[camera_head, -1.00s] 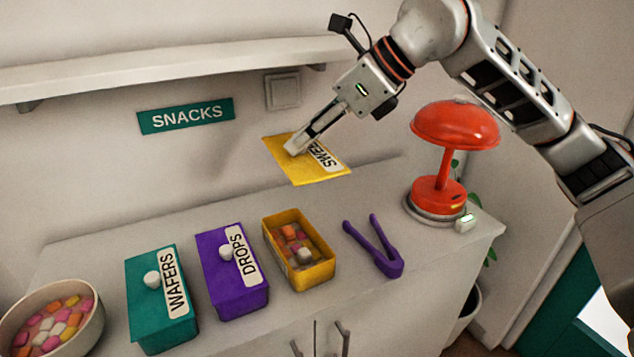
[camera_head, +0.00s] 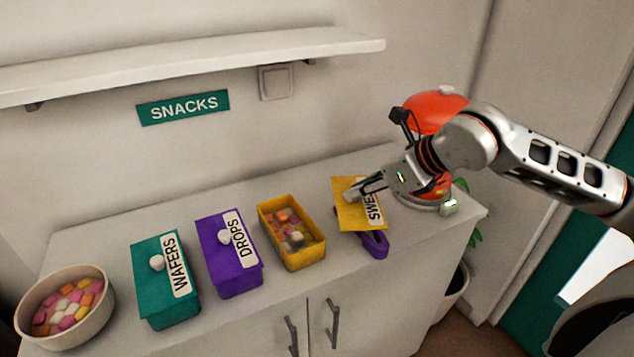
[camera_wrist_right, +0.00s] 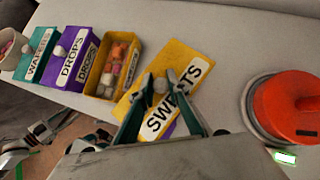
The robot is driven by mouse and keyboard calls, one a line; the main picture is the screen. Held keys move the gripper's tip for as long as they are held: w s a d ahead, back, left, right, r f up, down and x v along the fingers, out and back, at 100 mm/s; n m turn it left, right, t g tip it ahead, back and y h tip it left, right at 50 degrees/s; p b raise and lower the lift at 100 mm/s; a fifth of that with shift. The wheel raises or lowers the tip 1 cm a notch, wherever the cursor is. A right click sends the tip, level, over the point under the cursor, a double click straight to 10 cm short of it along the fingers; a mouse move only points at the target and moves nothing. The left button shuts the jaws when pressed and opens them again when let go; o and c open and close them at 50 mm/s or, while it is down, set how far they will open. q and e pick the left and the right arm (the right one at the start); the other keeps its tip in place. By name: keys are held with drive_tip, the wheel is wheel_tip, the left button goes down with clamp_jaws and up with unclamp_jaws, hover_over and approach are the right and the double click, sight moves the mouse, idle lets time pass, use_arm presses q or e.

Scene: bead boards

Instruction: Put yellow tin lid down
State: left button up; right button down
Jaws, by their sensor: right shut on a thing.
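The yellow tin lid (camera_head: 352,214) with the SWEETS label is held by my right gripper (camera_head: 358,192). In the right wrist view the gripper (camera_wrist_right: 158,92) is shut on the lid's pale knob, and the lid (camera_wrist_right: 185,62) lies tilted across the view. The lid is just right of the open yellow tin (camera_head: 304,258), which holds pink, orange and white sweets. It is over or against the purple tongs (camera_head: 375,246), hiding most of them. I cannot tell whether the lid touches the tongs or the cabinet top.
The closed purple DROPS tin (camera_head: 238,280) and green WAFERS tin (camera_head: 168,300) stand to the left, with a bowl of sweets (camera_head: 95,325) beyond. A red lamp (camera_head: 432,108) stands close right, partly behind my arm. A wall shelf (camera_head: 200,66) is above. The cabinet top (camera_head: 190,217) is clear behind the tins.

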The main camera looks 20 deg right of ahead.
sight(339, 179)
drive_tip(key=shift+w+d, duration=0.1)
drive_tip(key=shift+w, duration=0.2)
drive_tip(key=w, duration=0.4)
drive_tip(key=w+p, duration=0.1)
drive_tip(key=w, duration=0.3)
drive_tip(key=shift+a, duration=0.2)
drive_tip(key=w, duration=0.3)
drive_tip(key=w+f, duration=0.1)
drive_tip(key=w, duration=0.3)
drive_tip(key=w+f, duration=0.1)
drive_tip(key=w, duration=0.2)
drive_tip(key=shift+w+a+f, duration=0.15)
drive_tip(key=shift+w+f, duration=0.05)
drive_tip(key=shift+w, duration=0.2)
drive_tip(key=shift+f, duration=0.75)
wheel_tip(339, 179, down, 3)
drive_tip(key=shift+f, duration=0.1)
drive_tip(key=shift+w+f, duration=0.15)
drive_tip(key=shift+w, duration=0.05)
